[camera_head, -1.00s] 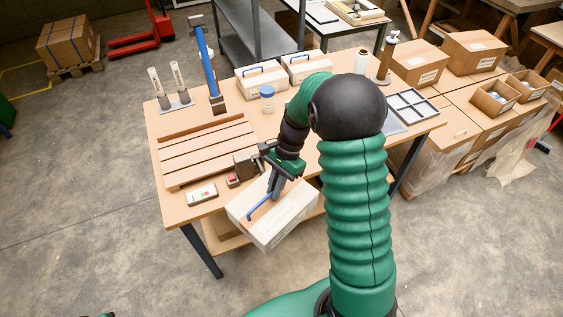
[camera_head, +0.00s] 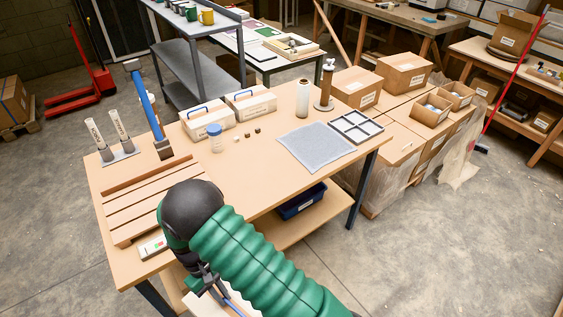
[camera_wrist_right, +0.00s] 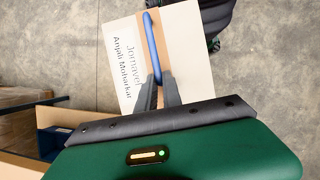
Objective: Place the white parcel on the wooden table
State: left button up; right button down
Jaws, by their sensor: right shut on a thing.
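The white parcel (camera_head: 196,304), with a blue handle and a brown band, is at the bottom of the head view, mostly cut off or hidden by my arm. It is off the front of the wooden table (camera_head: 258,178). My right gripper (camera_head: 214,288) is shut on its blue handle. In the right wrist view, the parcel (camera_wrist_right: 190,50) hangs from the fingers (camera_wrist_right: 158,92) with bare floor behind it and printed names on its top. My left gripper is not in view.
Two similar white boxes (camera_head: 208,117) (camera_head: 250,103) stand at the table's back. A jar (camera_head: 215,138), a grey mat (camera_head: 315,146), a divided tray (camera_head: 356,126), a slatted board (camera_head: 150,200) and a blue-handled tool (camera_head: 146,103) also occupy it. The table's middle and front right are clear.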

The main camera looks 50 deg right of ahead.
aim_at(272, 154)
jog(key=k+l, duration=0.1)
jog(key=l, duration=0.25)
jog(key=l+u, duration=0.1)
jog(key=l, duration=0.3)
jog(key=k+l, duration=0.15)
jog(key=l, duration=0.2)
jog(key=k+l+u, duration=0.1)
jog(key=l, duration=0.3)
jog(key=k+l, duration=0.1)
jog(key=l, duration=0.25)
